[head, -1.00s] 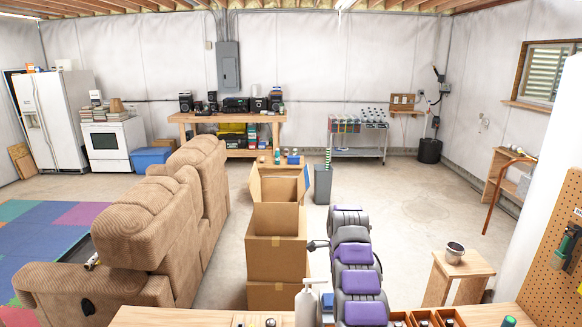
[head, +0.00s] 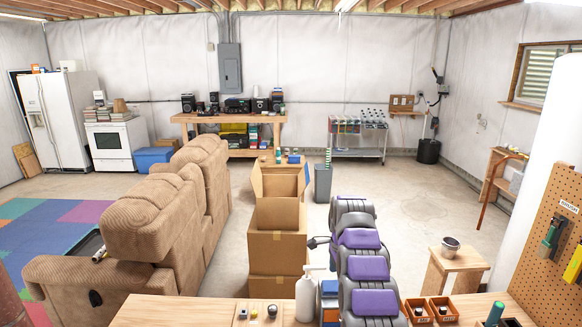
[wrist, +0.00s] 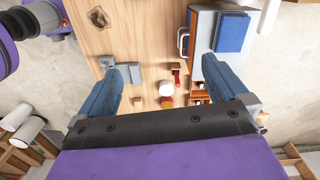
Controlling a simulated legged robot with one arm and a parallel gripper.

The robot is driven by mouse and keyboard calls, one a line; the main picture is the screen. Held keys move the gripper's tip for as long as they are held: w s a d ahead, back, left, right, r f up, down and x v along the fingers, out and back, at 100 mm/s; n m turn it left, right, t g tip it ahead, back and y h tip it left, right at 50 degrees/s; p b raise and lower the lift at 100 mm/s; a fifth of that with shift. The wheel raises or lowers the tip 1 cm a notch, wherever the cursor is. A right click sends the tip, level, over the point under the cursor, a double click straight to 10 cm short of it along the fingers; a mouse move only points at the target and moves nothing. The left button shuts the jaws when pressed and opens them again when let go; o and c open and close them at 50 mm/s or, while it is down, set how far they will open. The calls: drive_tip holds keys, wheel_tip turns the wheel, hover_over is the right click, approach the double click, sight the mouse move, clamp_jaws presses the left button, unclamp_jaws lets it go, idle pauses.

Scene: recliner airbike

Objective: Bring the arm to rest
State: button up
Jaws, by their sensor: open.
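My gripper (wrist: 160,66) shows in the wrist view with its two blue-grey fingers spread wide apart. Nothing is between the fingertips. It hangs above a wooden surface (wrist: 140,40), clear of the things on it. In the head view, purple and grey padded segments that look like my arm (head: 365,269) rise at the lower middle, over the workbench (head: 170,312). I cannot make out the fingers in the head view.
A white pump bottle (head: 309,301) and small orange bins (head: 431,311) stand on the bench near the arm. Cardboard boxes (head: 277,245) and a brown recliner (head: 150,220) lie beyond. A stool (head: 457,271) holds a metal cup (head: 450,247). Pegboard (head: 553,225) is at right.

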drive_tip(key=s+r+n+b, duration=0.1)
drive_tip(key=s+r+n, duration=0.2)
drive_tip(key=s, duration=0.4)
drive_tip(key=s+a+r+n+b, duration=0.1)
drive_tip(key=s+r+n, duration=0.25)
drive_tip(key=s, duration=0.35)
drive_tip(key=s+r+n+b, duration=0.1)
drive_tip(key=s+r+n, duration=0.1)
drive_tip(key=s+r, duration=0.35)
drive_tip(key=s+f+n+b, duration=0.1)
drive_tip(key=s+f+n, duration=0.1)
drive_tip(key=s, duration=1)
drive_tip(key=s+f+n+g+b, duration=0.1)
drive_tip(key=s+f+n, duration=0.2)
drive_tip(key=s, duration=0.9)
drive_tip(key=s+f+n+b, duration=0.1)
drive_tip(key=s+f+n, duration=0.2)
drive_tip(key=s, duration=0.9)
wheel_tip(320, 180, down, 2)
drive_tip(key=shift+s+d+f+g, duration=0.1)
drive_tip(key=shift+s+d+g, duration=0.05)
drive_tip(key=shift+d+g, duration=0.2)
